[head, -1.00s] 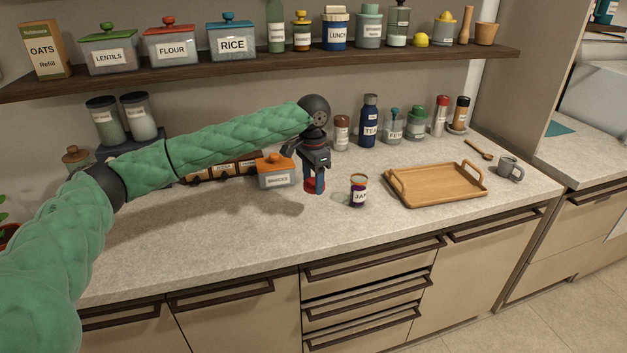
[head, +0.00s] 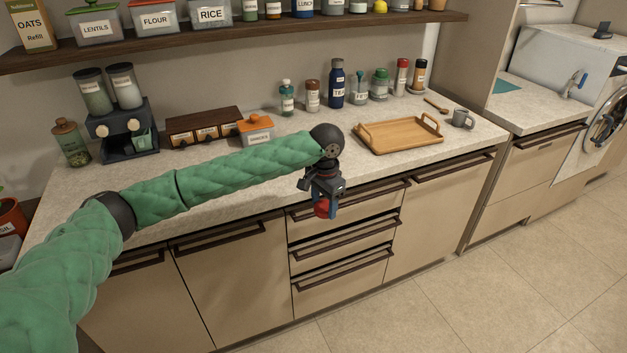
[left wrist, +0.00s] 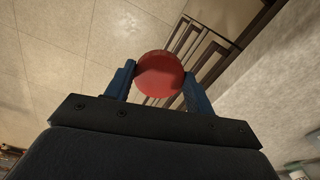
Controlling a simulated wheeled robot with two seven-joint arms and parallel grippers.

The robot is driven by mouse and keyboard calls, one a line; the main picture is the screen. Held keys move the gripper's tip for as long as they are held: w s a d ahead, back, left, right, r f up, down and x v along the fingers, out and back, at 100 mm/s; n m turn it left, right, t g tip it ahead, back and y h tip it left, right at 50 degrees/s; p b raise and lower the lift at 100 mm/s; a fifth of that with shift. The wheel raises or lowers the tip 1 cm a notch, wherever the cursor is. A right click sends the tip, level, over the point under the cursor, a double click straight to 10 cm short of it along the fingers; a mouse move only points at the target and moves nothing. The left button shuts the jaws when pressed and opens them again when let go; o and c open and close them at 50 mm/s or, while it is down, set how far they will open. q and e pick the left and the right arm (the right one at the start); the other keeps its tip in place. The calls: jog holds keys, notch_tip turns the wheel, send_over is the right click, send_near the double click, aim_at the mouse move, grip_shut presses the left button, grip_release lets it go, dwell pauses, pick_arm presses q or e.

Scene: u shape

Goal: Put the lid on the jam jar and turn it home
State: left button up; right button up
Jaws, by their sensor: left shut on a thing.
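My left gripper (head: 323,203) is shut on the red lid (head: 321,209). In the head view it hangs in front of the drawer fronts, beyond the counter's front edge. In the left wrist view, the round red lid (left wrist: 159,75) sits between the two blue fingers of my left gripper (left wrist: 158,80), with its flat face showing. The jam jar is not visible in either view now; my left arm covers part of the counter in the head view. My right gripper is not in view.
A wooden tray (head: 425,143) lies on the counter (head: 235,185) at right, with a grey mug (head: 462,119) beyond it. An orange-lidded container (head: 256,134) stands behind my arm. Bottles and jars line the back. Drawer handles (head: 345,235) project below my gripper.

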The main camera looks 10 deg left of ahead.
pick_arm(q)
jog(key=s+f+n, duration=0.5)
jog(key=s+f, duration=0.8)
jog(key=f, duration=0.4)
jog(key=s+a+f+n, duration=0.1)
jog(key=s+a+f, duration=0.1)
jog(key=a, duration=0.3)
jog(key=s+a+f+n, duration=0.2)
jog(key=a+f, duration=0.1)
jog(key=a, duration=0.2)
jog(key=shift+s+a, duration=0.25)
jog(key=shift+a, duration=0.05)
jog(key=shift+a+f, duration=0.1)
